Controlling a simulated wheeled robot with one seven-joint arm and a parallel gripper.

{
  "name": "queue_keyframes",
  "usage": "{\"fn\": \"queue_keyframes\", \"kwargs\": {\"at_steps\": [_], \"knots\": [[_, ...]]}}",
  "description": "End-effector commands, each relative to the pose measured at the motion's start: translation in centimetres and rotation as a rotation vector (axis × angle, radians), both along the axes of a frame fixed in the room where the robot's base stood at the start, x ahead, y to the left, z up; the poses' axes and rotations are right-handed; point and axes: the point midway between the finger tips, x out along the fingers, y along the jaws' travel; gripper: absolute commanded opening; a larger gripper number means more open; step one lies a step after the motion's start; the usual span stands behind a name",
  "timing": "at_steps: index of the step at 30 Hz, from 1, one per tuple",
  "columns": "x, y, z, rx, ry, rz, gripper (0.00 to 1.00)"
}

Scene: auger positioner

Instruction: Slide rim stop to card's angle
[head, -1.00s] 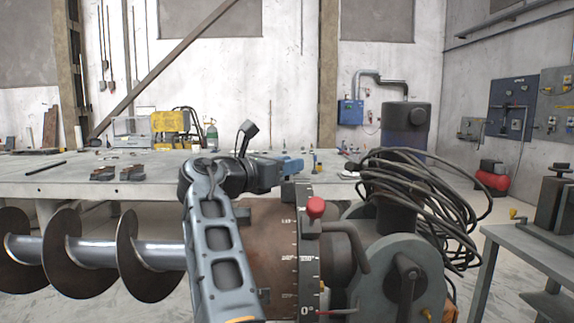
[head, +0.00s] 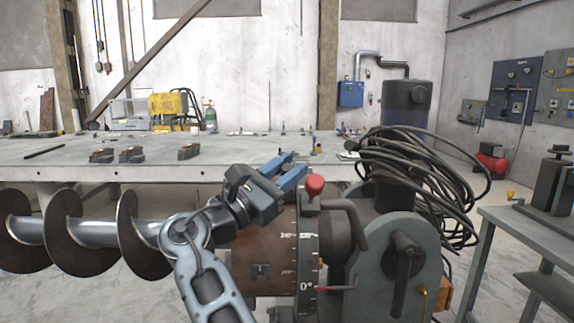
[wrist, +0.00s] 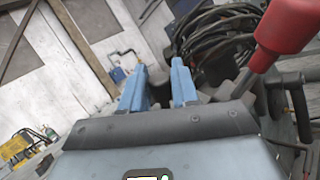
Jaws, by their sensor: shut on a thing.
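The graduated rim (head: 308,262) on the rusty drum (head: 268,262) carries white degree marks, with 0° near its lower part. The rim stop (head: 307,203) is a dark piece at the top of the rim, below a red knob (head: 315,186). The knob also shows large at the right of the wrist view (wrist: 287,25). My gripper (head: 287,167) reaches in from the left, its blue fingers just left of and behind the knob. In the wrist view the fingers (wrist: 158,80) stand a little apart; the part they grip is hidden. No card is readable.
An auger (head: 100,232) lies at left, along the drum's axis. A grey housing with a crank handle (head: 404,245) and a cable coil (head: 430,165) stand right of the rim. A long workbench (head: 60,170) runs behind. A red pointer (head: 337,288) sits beside the 0° mark.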

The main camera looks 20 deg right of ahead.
Motion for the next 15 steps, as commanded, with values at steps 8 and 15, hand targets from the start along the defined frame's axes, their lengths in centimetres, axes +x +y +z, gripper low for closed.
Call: {"fn": "queue_keyframes", "kwargs": {"at_steps": [8, 15], "knots": [[-0.39, 0.16, -0.15, -0.007, -0.022, 0.0, 0.0], [-0.37, 0.16, -0.13, -0.007, -0.02, 0.001, 0.31]]}}
